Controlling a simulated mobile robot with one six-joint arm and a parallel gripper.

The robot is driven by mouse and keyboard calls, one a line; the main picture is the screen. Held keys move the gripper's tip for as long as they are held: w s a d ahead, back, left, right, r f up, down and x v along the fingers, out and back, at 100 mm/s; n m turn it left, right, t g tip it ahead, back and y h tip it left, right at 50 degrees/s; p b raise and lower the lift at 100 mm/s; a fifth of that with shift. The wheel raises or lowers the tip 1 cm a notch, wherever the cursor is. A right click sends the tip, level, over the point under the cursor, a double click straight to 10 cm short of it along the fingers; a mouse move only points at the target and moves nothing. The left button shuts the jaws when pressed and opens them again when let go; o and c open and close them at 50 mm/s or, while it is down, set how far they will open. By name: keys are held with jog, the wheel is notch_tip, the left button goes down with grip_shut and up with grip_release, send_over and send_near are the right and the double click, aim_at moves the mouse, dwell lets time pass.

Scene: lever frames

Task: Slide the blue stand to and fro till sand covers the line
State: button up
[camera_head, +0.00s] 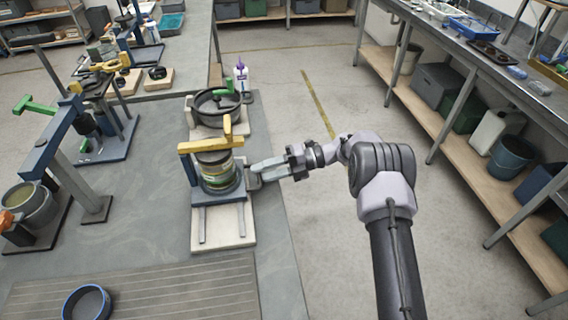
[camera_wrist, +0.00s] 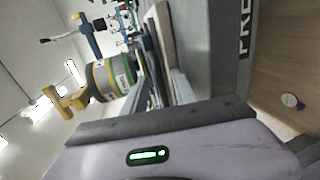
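The blue stand (camera_head: 219,193) sits on two pale rails over a light base board (camera_head: 228,232). It carries a round stack (camera_head: 215,172) with green, yellow and pale bands. A yellow clamp bar (camera_head: 205,145) with an upright handle crosses its top. My gripper (camera_head: 257,176) is at the stand's right side, by a dark grip piece. Its fingertips are too small and covered to tell whether they hold it.
A blue ring dish (camera_head: 87,302) lies on the front slatted area. The floor right of the table is clear up to the shelving bench.

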jog(key=p+v, duration=0.1)
jog(key=v, duration=1.5)
jog(key=shift+r, duration=0.15)
jog(key=s+r+n+t+h, duration=0.1)
jog(key=s+r+n+h, duration=0.1)
jog(key=s+r+n, duration=0.4)
jog(key=s+r+n+t+h, duration=0.1)
jog(key=r+n+h, duration=0.2)
jog(key=r, duration=0.4)
jog(key=s+r+n+t+h, duration=0.1)
jog(key=s+r+n+h, duration=0.1)
jog(key=s+r+n, duration=0.4)
jog(key=s+d+n+t+h, duration=0.2)
jog(key=s+n, duration=0.4)
jog(key=s, duration=0.4)
jog(key=s+d+n+t+h, duration=0.3)
jog(key=s+n, duration=0.4)
jog(key=s, duration=0.4)
jog(key=shift+s+n+t+h, duration=0.3)
jog(key=shift+t+h, duration=0.2)
jog(key=shift+t, duration=0.4)
